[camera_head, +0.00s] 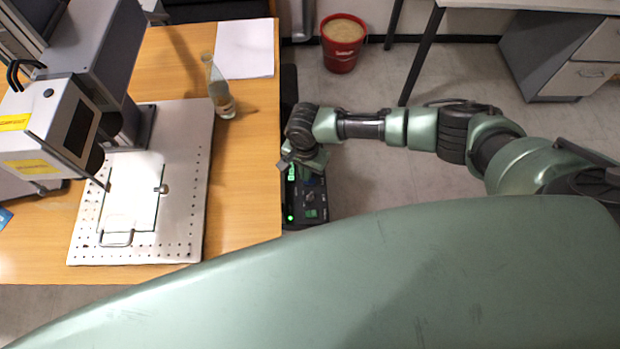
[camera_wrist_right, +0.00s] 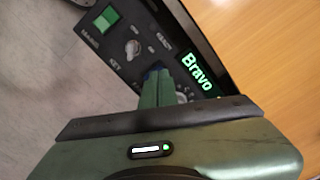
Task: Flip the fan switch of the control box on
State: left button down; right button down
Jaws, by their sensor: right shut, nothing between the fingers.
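The black control box (camera_head: 318,218) stands at the right edge of the wooden table. It also shows in the right wrist view (camera_wrist_right: 118,62), with a lit green rocker switch (camera_wrist_right: 106,19), a silver key switch (camera_wrist_right: 132,48) labelled KEY and a green display (camera_wrist_right: 197,74) reading Bravo. My right gripper (camera_head: 290,166) is shut and empty over the box. In the wrist view its fingertips (camera_wrist_right: 160,82) are close to the panel, beside a small blue part; whether they touch it I cannot tell. I cannot make out a fan label. My left gripper is not in view.
A laser marker (camera_head: 75,105) stands on the table (camera_head: 245,190) with a perforated metal plate (camera_head: 185,215) below its head. A red bucket (camera_head: 342,45) is on the floor beyond.

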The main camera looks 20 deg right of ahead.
jog(key=shift+f+b, duration=0.55)
jog(key=shift+f, duration=0.5)
dwell(0.7)
jog(key=shift+r, duration=0.1)
notch_tip(320, 180, up, 7)
jog(key=p, duration=0.8)
dwell(0.4)
